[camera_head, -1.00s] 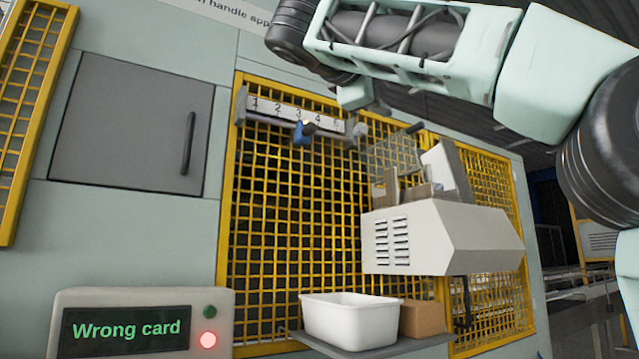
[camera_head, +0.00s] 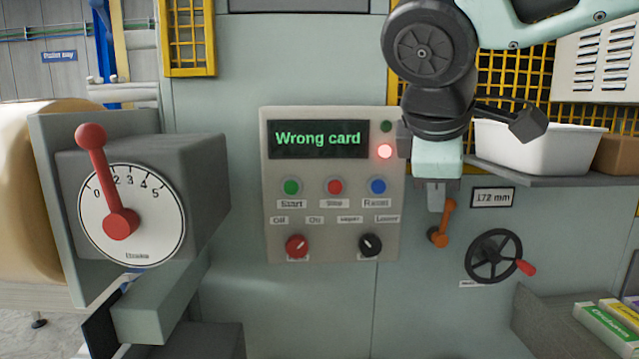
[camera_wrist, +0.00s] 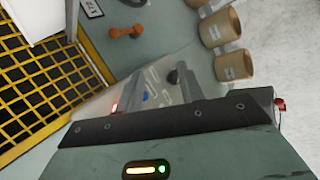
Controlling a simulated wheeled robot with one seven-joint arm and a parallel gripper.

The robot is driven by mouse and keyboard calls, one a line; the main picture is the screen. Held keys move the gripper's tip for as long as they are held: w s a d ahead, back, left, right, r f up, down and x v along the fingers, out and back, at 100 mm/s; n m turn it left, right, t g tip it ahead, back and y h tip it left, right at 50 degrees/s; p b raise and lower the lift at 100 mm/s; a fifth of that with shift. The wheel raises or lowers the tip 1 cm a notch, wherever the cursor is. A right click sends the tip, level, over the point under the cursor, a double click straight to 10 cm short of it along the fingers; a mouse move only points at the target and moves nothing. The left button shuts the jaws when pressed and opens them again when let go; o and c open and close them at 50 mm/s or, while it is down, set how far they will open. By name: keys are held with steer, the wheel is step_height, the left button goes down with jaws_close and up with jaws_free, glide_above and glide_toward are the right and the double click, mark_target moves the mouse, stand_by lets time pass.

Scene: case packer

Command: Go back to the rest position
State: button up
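My gripper (camera_head: 436,197) hangs pointing down in the head view, at the right edge of the control panel (camera_head: 270,240) and close to an orange lever. In the wrist view, the two grey fingers of my gripper (camera_wrist: 153,92) stand apart with nothing between them. The control panel (camera_wrist: 153,75) lies beyond them there. Its display (camera_head: 318,139) reads "Wrong card", and a red lamp (camera_head: 385,151) beside it is lit. My arm reaches in from the upper right of the head view and covers part of the wall.
A dial box with a red lever (camera_head: 91,140) stands at left. The orange lever (camera_head: 447,215) and a handwheel (camera_head: 492,256) are on the wall at right. A white bin (camera_head: 530,150) sits on a shelf (camera_head: 590,181). Coloured cartons (camera_head: 608,330) lie lower right.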

steer(key=s+a+f+m+g+y, duration=0.1)
steer(key=s+f+m+g+y, duration=0.3)
steer(key=s+f, duration=1.7)
step_height(320, 180, down, 2)
steer(key=m+g, duration=0.2)
steer(key=g, duration=0.1)
steer(key=shift+a+f, duration=0.15)
steer(key=shift+f, duration=0.1)
